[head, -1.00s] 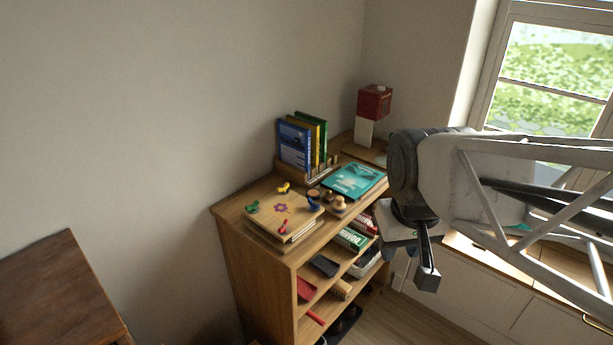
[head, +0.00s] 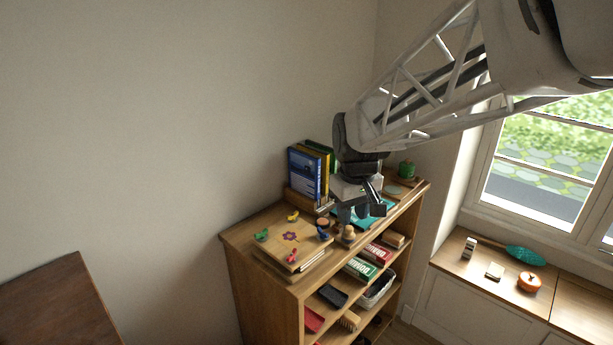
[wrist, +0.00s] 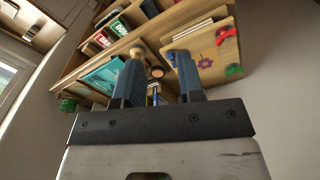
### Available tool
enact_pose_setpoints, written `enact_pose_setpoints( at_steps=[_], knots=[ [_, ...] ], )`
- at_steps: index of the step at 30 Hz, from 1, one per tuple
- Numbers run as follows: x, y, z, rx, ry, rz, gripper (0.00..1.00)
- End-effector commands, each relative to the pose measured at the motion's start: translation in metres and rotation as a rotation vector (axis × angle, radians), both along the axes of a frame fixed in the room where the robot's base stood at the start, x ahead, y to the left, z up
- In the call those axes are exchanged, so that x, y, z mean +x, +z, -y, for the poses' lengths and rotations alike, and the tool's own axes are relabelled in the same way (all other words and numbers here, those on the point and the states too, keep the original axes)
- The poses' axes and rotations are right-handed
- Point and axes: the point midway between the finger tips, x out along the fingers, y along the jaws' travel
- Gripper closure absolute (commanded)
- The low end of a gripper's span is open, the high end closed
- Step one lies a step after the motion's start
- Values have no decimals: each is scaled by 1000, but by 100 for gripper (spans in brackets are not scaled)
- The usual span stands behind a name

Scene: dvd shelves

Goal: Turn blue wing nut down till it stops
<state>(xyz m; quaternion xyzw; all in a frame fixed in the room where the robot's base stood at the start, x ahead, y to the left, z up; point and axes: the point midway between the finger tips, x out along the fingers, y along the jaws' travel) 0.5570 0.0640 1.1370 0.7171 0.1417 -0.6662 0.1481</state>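A wooden press with a flower on its top board (head: 279,241) lies on the shelf top. The blue wing nut (head: 323,233) is at its right corner. The green (head: 262,235), yellow (head: 293,216) and red (head: 292,256) wing nuts are at the other corners. My gripper (head: 352,215) is above the shelf top, right of the blue wing nut and apart from it. In the wrist view my gripper (wrist: 158,55) is open, with nothing between its fingers. There the blue wing nut (wrist: 171,56) shows beside the right fingertip, partly hidden by it.
A wooden knobbed piece (head: 348,235) stands close to the blue wing nut. Upright books (head: 305,172) are behind, and a teal book (head: 382,209) is partly under my gripper. A green jar (head: 406,170) stands at the shelf's far end. Lower shelves hold boxes.

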Motion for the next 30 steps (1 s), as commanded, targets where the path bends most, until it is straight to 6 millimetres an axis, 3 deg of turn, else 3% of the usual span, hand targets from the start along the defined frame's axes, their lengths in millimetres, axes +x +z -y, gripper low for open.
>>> enact_pose_setpoints(
  at_steps=[9, 15, 21, 30],
  knots=[
    [64, -25, -29, -9, 112, -43, 65],
    [93, -40, -44, -12, 169, -63, 65],
    [106, -47, -51, -13, 194, -70, 65],
    [108, -48, -52, -13, 197, -71, 65]
  ],
)
